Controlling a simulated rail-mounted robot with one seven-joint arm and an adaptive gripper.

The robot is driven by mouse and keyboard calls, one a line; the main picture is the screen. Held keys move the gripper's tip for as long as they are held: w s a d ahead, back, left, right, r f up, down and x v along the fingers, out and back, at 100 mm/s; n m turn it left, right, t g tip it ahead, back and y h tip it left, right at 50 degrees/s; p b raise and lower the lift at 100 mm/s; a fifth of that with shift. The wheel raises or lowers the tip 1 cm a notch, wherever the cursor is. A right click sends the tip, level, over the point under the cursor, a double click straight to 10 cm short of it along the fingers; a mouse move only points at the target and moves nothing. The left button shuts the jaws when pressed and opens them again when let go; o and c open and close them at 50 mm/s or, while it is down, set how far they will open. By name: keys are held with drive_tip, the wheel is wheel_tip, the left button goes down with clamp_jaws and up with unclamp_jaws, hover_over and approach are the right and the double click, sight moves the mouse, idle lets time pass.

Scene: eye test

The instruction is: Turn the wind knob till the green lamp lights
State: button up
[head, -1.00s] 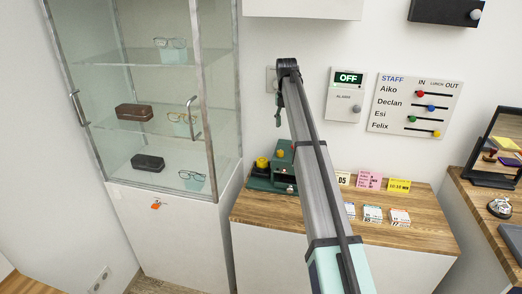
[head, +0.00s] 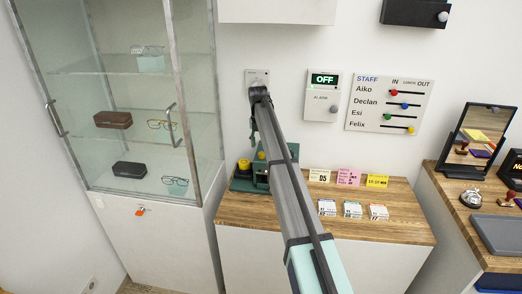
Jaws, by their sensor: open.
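A dark green device (head: 243,184) with a yellow round part (head: 243,166) on top stands at the left end of the wooden counter. A second yellow part (head: 261,156) shows beside it, partly behind my arm. I cannot tell which part is the wind knob, and I see no lit green lamp on the device. My gripper (head: 252,137) is small and dark, hanging from the arm's far end above the device. It appears apart from the device and holds nothing that I can see. My arm hides the device's right side.
Signs and card stacks (head: 352,209) stand on the counter (head: 400,232) right of my arm. A glass cabinet (head: 205,120) rises close on the left. An alarm box (head: 320,105) reading OFF and a staff board (head: 390,104) hang on the wall. A mirror (head: 478,137) stands far right.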

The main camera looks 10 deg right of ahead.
sight(261, 153)
drive_tip(key=shift+d+f+p, duration=0.1)
drive_tip(key=shift+f+p, duration=0.3)
drive_tip(key=shift+f, duration=1.8)
clamp_jaws()
